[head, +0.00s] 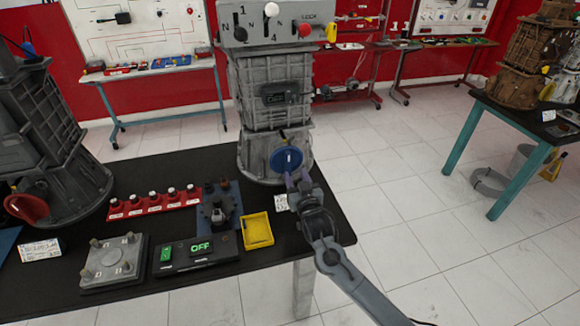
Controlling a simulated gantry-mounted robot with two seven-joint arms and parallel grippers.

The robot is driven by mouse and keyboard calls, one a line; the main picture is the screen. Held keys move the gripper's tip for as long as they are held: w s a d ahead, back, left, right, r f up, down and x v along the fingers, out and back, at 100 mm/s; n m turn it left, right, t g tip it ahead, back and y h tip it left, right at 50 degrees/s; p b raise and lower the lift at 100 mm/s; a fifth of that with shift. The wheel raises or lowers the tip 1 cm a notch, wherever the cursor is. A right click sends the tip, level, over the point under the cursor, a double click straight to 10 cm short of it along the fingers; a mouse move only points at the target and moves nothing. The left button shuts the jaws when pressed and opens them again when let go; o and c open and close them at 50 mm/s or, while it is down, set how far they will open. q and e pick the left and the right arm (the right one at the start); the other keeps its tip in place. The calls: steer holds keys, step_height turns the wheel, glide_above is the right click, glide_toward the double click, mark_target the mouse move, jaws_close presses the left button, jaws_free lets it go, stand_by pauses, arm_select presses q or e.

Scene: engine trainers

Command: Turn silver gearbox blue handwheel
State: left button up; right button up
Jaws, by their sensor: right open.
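The silver gearbox (272,90) stands upright on the black table, with a grey gear-selector panel on top. Its blue handwheel (285,159) faces me low on the housing. My right gripper (297,182) is open, with its fingertips just below and right of the handwheel's lower rim. I cannot tell whether the fingers touch the rim. My left gripper is not in view.
On the table (200,281) are a yellow tray (257,231), an OFF display box (199,251), a grey plate with posts (113,262) and a red rack of knobs (153,203). A dark gearbox (45,140) with a red handwheel (27,209) stands left.

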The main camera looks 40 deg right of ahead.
mark_target(289, 160)
steer(key=b+x, duration=0.1)
steer(key=x, duration=0.4)
steer(key=shift+w+d, duration=0.15)
steer(key=shift+w, duration=0.1)
steer(key=shift+x, duration=0.95)
jaws_close()
